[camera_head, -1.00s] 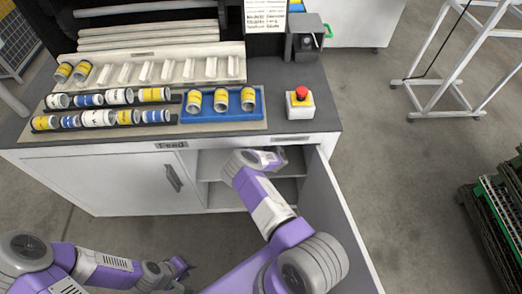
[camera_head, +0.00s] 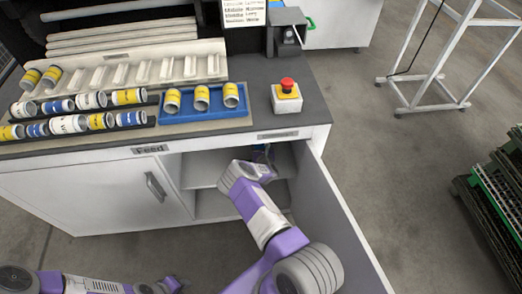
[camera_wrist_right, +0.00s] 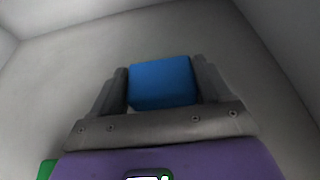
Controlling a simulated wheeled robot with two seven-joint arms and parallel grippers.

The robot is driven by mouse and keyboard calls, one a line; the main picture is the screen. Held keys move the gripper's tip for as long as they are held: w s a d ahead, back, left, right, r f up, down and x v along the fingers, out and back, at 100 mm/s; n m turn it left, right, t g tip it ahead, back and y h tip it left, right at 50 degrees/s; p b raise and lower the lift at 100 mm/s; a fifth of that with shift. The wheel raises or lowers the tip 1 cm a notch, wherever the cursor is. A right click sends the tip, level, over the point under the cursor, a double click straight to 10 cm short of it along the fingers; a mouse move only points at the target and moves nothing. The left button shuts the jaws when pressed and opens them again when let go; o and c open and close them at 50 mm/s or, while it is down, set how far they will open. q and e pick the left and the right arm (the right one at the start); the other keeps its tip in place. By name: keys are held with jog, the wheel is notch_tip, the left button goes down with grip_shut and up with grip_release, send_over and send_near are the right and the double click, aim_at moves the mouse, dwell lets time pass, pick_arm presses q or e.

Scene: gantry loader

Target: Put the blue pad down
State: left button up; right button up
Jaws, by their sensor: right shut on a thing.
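The blue pad (camera_wrist_right: 160,84) is between the two fingers of my right gripper (camera_wrist_right: 163,72) in the right wrist view, with a finger against each side. This gripper is shut on it. In the head view my right arm reaches into the open right compartment of the white cabinet (camera_head: 88,195), and the gripper (camera_head: 264,158) is mostly hidden by my wrist and the worktop edge. My left gripper (camera_head: 172,284) is low at the bottom edge, small and unclear.
The open cabinet door (camera_head: 345,225) stands right of my right arm. A shelf (camera_head: 205,172) shows inside the compartment. On the worktop are a blue tray (camera_head: 203,115) with yellow-banded cans, rows of more cans and a red button box (camera_head: 287,98).

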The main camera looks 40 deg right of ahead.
jog(key=shift+f, duration=0.2)
jog(key=shift+f, duration=0.15)
jog(key=o, duration=1)
jog(key=shift+c, duration=0.2)
jog(key=shift+r, duration=0.2)
jog(key=p+v, duration=0.5)
jog(key=v, duration=0.5)
jog(key=shift+s+a+r+p, duration=0.1)
jog(key=shift+s+p, duration=0.15)
jog(key=shift+p, duration=0.05)
jog(key=shift+s+a+r, duration=0.15)
jog(key=shift+s+a, duration=0.25)
jog(key=shift+s, duration=0.2)
